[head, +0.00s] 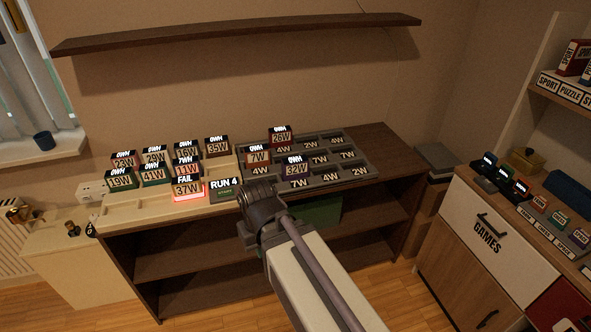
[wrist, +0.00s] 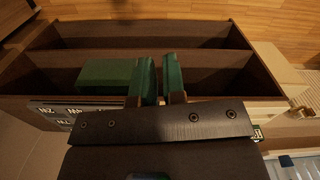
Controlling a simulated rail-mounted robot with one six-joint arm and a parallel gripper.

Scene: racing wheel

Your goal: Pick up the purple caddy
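No caddy is clearly purple in these frames. The 32W block (head: 295,168) on the grey tray looks dark blue to purple, but the dim light leaves its colour unsure. It stands in the tray's front part, right of my gripper (head: 257,192) in the head view. My gripper is over the bench's front edge, right of the RUN 4 sign (head: 224,186). In the wrist view my gripper (wrist: 159,80) shows two green fingers with a narrow empty gap between them. Nothing is held.
Several labelled blocks stand on the cream tray (head: 122,211) at left, including a red-lit 37W block (head: 187,188). A 7W block (head: 258,156) stands close behind my gripper. A green box (wrist: 108,75) lies on the shelf below. A wall shelf (head: 240,35) hangs above.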

